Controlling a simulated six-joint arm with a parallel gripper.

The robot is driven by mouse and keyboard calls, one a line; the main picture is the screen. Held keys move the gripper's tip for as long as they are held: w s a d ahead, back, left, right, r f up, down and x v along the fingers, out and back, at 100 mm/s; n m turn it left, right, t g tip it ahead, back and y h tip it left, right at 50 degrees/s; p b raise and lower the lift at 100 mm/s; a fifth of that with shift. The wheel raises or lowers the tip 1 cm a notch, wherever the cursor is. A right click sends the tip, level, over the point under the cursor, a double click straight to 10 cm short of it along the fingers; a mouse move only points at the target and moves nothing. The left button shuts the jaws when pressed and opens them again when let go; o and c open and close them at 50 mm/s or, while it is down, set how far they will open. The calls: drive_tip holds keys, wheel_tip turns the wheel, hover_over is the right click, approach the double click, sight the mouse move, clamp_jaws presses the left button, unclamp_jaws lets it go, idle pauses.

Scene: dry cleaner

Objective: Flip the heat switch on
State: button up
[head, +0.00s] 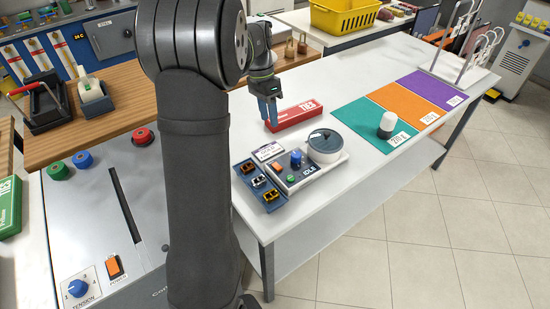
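I cannot read a heat label on any switch in the head view. My gripper (268,117) has blue fingers pointing down, behind the device and beside the red "TIES" box. The gap between the fingers is too small to judge.
A blue tray (246,170) of small clips and a label card (268,151) adjoin the device. A red "TIES" box (298,115) lies behind it. A white-topped cylinder (387,124) stands on the teal mat (360,120). The table's right front is clear.

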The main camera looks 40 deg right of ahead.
drive_tip(key=n, duration=0.5)
drive_tip(key=n+g, duration=0.2)
drive_tip(key=n, duration=1.2)
approach(277, 166)
drive_tip(key=x, duration=0.7)
drive_tip(key=shift+s, duration=0.15)
